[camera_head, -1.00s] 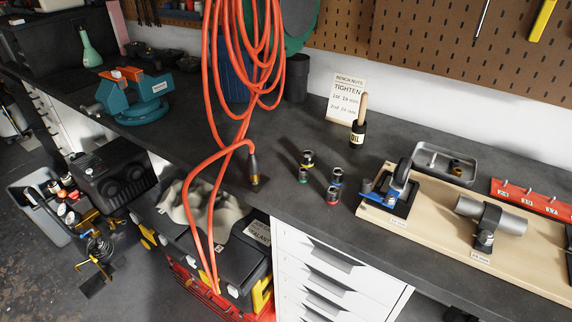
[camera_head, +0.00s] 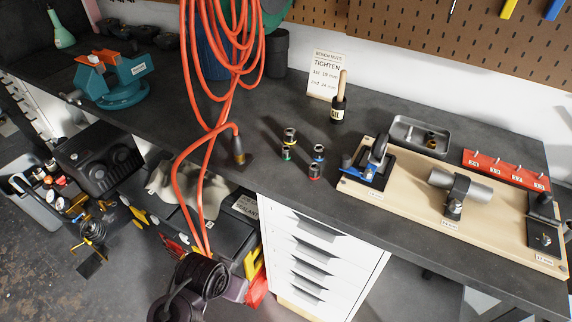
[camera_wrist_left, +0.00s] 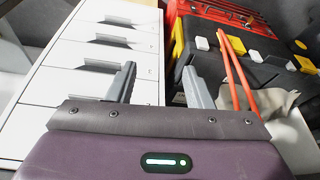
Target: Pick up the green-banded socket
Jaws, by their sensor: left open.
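The green-banded socket (camera_head: 286,153) stands on the dark bench top, in front of a yellow-banded socket (camera_head: 290,137). A blue-banded socket (camera_head: 319,152) and a red-banded socket (camera_head: 314,172) stand just to its right. In the left wrist view my left gripper (camera_wrist_left: 160,85) is open and empty, its two fingers apart in front of the white drawers and the toolbox. No socket shows in that view. In the head view a dark part of my arm shows at the bottom, below the bench edge and well away from the sockets. My right gripper is not in view.
An orange cable (camera_head: 207,130) hangs left of the sockets, its plug end (camera_head: 238,150) close to them. A wooden board (camera_head: 405,195) with clamped parts lies right. An oil bottle (camera_head: 338,108) and a sign (camera_head: 325,75) stand behind. White drawers (camera_head: 315,250) are below the bench edge.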

